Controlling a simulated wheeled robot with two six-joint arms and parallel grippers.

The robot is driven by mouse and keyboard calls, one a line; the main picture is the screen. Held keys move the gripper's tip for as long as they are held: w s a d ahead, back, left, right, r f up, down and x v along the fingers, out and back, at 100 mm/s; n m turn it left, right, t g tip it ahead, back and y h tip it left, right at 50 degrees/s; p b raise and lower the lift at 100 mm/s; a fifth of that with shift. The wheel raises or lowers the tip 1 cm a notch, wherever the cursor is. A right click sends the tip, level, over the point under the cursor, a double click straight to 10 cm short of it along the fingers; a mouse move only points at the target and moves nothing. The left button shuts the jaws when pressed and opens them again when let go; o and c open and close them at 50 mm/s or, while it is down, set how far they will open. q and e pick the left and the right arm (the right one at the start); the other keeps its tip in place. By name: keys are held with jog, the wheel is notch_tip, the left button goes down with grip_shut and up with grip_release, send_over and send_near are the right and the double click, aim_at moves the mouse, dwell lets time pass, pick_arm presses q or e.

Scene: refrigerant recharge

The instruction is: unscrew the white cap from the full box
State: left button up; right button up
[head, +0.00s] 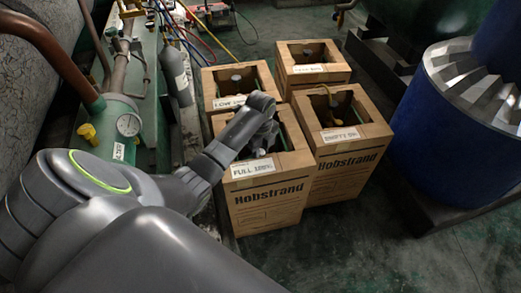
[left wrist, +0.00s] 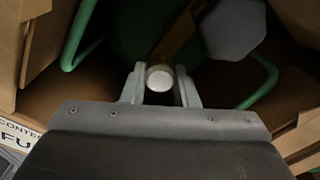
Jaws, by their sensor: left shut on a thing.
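The full box (head: 268,208) is the near left cardboard carton, with a label that begins with FULL on its front top edge. My left arm reaches over it, and my left gripper (head: 262,148) is down in its open top. In the left wrist view the white cap (left wrist: 160,77) sits between the two fingers of my left gripper (left wrist: 160,88), which are shut on it. The cap's round white end faces the camera. A brassy valve part (left wrist: 181,33) shows behind it. The cylinder inside the box is mostly hidden. My right gripper is not in view.
Three other open cartons stand close by: one behind (head: 227,80), one behind right (head: 313,68) and one at the right (head: 343,165). Green handle loops (left wrist: 259,84) flank the valve. A gauge (head: 128,124) on green machinery is at left; a blue drum (head: 440,150) is at right.

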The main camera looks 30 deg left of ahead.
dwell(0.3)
pick_arm(q)
jog(key=shift+r+n+p, duration=0.15)
jog(key=shift+n+p, duration=0.15)
jog(key=shift+p, duration=0.2)
jog(key=shift+n+p, duration=1.2)
jog(key=shift+p, duration=0.25)
jog(key=shift+n, duration=0.3)
jog(key=shift+p, duration=0.3)
